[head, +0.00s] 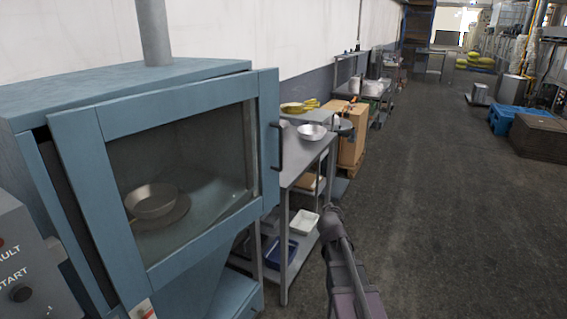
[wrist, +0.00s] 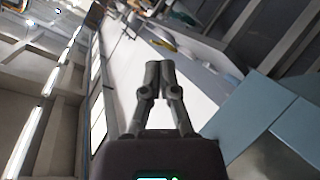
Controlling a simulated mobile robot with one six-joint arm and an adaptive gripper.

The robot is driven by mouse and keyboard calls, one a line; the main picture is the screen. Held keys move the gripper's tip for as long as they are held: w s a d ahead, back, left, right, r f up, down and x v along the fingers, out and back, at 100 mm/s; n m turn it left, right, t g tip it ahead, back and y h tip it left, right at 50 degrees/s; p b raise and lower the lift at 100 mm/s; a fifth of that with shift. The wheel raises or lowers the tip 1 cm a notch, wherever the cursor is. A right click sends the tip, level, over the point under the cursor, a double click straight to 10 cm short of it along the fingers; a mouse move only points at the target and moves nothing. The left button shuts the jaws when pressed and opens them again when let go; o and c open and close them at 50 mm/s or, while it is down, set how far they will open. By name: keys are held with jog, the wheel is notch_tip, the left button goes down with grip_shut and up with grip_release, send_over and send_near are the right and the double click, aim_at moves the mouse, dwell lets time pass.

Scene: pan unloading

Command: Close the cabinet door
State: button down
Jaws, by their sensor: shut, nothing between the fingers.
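The blue cabinet (head: 120,85) stands at the left in the head view. Its glass-fronted door (head: 185,112) sits proud of the body, with a dark gap along its left side, and looks ajar. A dark vertical handle (head: 278,147) is on the door's right edge. A metal pan (head: 152,200) shows through the glass. My gripper (wrist: 160,66) is shut and empty in the wrist view, pointing up toward the wall and ceiling. Blue panels, apparently of the cabinet (wrist: 275,135), show to its right, apart from the fingers. My arm is right of the door in the head view.
A metal table (head: 303,158) with a bowl (head: 311,131) stands just beyond the door. A white tray (head: 303,222) and a blue tray (head: 280,250) lie on its lower shelf. A control box (head: 25,250) is at the near left.

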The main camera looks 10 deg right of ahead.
jog(key=w+r+n+t+y, duration=0.2)
jog(key=w+r+n+t, duration=0.35)
jog(key=w+r, duration=0.2)
jog(key=w+a+r+n+g+y+p, duration=0.1)
jog(key=a+n+g+y, duration=0.1)
jog(key=n+y, duration=0.6)
jog(key=w+a+r+n+g+y+p, duration=0.1)
jog(key=a+n+g+y, duration=0.1)
jog(key=n+y, duration=0.6)
jog(key=shift+w+a+n, duration=0.25)
jog(key=shift+a+n, duration=0.3)
jog(key=shift+n, duration=0.6)
jog(key=shift+w+a+r, duration=0.1)
jog(key=x, duration=1.3)
jog(key=shift+w+a, duration=0.25)
jog(key=shift+a, duration=0.05)
jog(key=shift+w, duration=0.1)
